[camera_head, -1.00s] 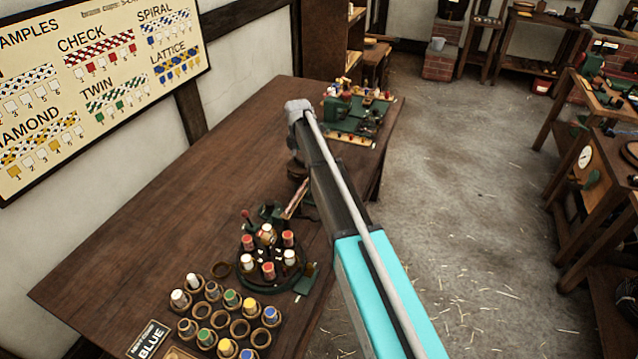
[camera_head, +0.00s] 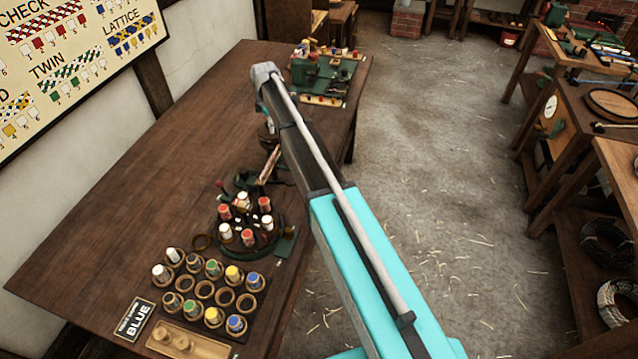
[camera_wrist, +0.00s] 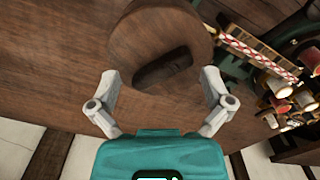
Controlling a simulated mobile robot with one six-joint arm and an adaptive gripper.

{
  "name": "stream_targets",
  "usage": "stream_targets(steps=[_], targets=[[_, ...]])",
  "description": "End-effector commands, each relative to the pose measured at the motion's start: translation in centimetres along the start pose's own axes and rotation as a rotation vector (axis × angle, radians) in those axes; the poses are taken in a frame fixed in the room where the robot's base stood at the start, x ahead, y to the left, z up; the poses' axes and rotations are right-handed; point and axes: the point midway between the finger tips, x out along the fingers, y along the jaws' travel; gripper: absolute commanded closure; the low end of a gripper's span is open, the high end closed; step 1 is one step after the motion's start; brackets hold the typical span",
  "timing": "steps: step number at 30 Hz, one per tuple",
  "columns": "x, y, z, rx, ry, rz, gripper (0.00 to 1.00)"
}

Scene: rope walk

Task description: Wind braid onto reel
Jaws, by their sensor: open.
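A round wooden reel (camera_wrist: 150,22) with a dark, slot-like mark or part lies at the top of the wrist view. My gripper (camera_wrist: 161,74) is open and empty, its two fingers spread on either side below the reel's lower edge. I cannot tell whether they touch it. A red-and-white braid (camera_wrist: 262,52) lies along a pale strip to the right of the reel, beside the braiding machine. In the head view the machine (camera_head: 245,235) stands on the bench with red and white bobbins, and my arm hides most of the reel and the gripper.
A rack (camera_head: 207,290) with several coloured bobbins and empty rings stands at the bench's near end, by a BLUE sign (camera_head: 135,318). A green device (camera_head: 322,72) stands at the far end. The bench (camera_head: 130,190) is bare on the left. Open floor lies right.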

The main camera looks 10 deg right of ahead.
Motion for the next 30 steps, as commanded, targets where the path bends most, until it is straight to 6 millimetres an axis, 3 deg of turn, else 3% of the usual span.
stream_targets(steps=[30], targets=[[0.0,0.0,0.0,0.691,0.0,0.0,0.0]])
